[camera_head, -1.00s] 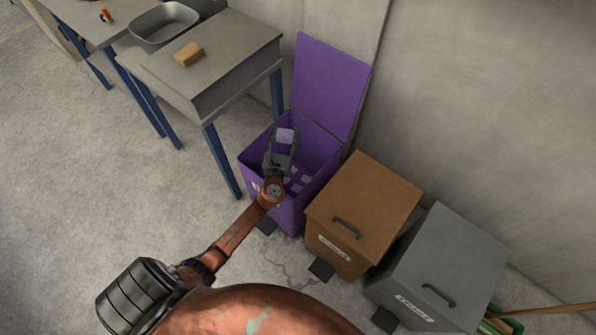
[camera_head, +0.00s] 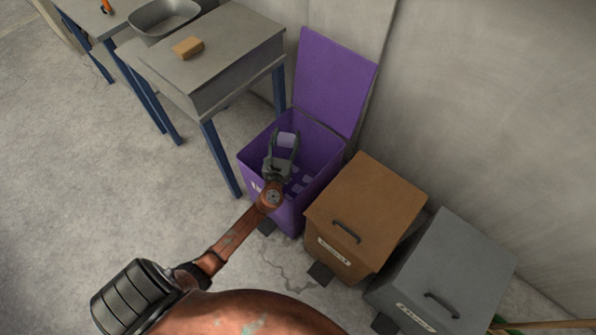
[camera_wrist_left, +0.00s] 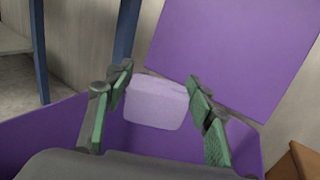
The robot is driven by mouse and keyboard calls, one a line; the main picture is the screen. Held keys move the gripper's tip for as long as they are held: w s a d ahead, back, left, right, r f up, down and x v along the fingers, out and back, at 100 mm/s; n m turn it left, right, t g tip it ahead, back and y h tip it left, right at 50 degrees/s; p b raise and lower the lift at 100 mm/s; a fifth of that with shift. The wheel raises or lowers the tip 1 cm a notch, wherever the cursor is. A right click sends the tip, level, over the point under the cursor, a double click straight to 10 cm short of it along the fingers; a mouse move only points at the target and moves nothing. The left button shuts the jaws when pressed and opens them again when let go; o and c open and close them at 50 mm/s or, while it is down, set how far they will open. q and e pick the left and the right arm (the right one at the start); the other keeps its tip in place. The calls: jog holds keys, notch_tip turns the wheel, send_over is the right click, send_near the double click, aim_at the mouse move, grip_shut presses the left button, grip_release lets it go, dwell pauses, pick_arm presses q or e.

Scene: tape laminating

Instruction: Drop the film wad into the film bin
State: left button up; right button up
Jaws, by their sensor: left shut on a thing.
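The film wad (camera_head: 287,140) is a pale lilac block. It also shows between the fingertips in the left wrist view (camera_wrist_left: 155,103). My left gripper (camera_head: 285,138) is shut on it, over the open mouth of the purple film bin (camera_head: 323,162). In the left wrist view my left gripper (camera_wrist_left: 160,100) has a green-padded finger on each side of the wad. The purple bin walls (camera_wrist_left: 60,130) surround it. My right gripper is not in view.
A brown lidded bin (camera_head: 370,205) and a grey lidded bin (camera_head: 450,262) stand closed to the right of the film bin. A grey table (camera_head: 235,50) with a tan block (camera_head: 188,47) stands close on the left. The wall is behind.

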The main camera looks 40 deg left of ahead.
pick_arm(q)
jog(key=o, duration=0.8)
jog(key=shift+o, duration=0.2)
jog(key=v, duration=1.2)
